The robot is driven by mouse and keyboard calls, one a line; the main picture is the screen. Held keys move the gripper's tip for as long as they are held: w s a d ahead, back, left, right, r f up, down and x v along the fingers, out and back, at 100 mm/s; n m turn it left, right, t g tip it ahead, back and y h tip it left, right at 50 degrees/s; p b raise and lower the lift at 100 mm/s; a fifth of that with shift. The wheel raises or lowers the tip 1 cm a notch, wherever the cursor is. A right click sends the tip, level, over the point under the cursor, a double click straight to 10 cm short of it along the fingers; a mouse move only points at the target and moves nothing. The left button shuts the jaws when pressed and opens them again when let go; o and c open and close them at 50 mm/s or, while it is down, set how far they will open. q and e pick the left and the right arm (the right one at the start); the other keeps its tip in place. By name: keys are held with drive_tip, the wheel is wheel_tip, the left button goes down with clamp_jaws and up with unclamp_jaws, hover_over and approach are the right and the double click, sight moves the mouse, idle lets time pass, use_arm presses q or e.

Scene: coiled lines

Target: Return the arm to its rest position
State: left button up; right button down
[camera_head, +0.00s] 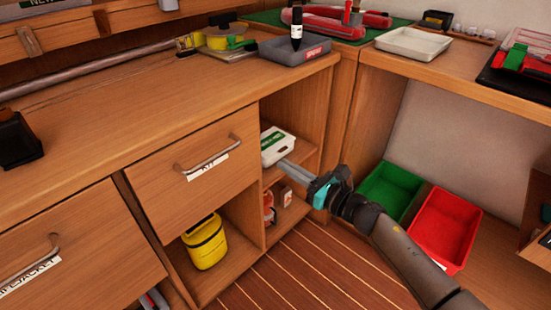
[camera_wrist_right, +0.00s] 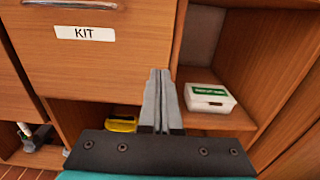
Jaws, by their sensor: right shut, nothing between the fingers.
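My right gripper (camera_head: 284,167) reaches in from the lower right, in front of the open shelves beside the KIT drawer. In the right wrist view its two fingers (camera_wrist_right: 157,98) are pressed together with nothing between them. A white box with a green label (camera_head: 276,145) stands on the upper shelf, close to the fingertips in the head view. In the wrist view the white box (camera_wrist_right: 209,97) is to the right of the fingers, apart from them. My left gripper is not in view.
The KIT drawer (camera_head: 199,168) is shut. A yellow container (camera_head: 205,243) stands in the opening below it. A green bin (camera_head: 392,188) and a red bin (camera_head: 445,227) stand beyond my right arm. A grey tray (camera_head: 283,54) is on the counter. The striped floor has free room.

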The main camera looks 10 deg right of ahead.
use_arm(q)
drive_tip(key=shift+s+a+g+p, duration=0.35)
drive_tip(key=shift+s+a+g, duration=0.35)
use_arm(e)
drive_tip(key=shift+v, duration=2.7)
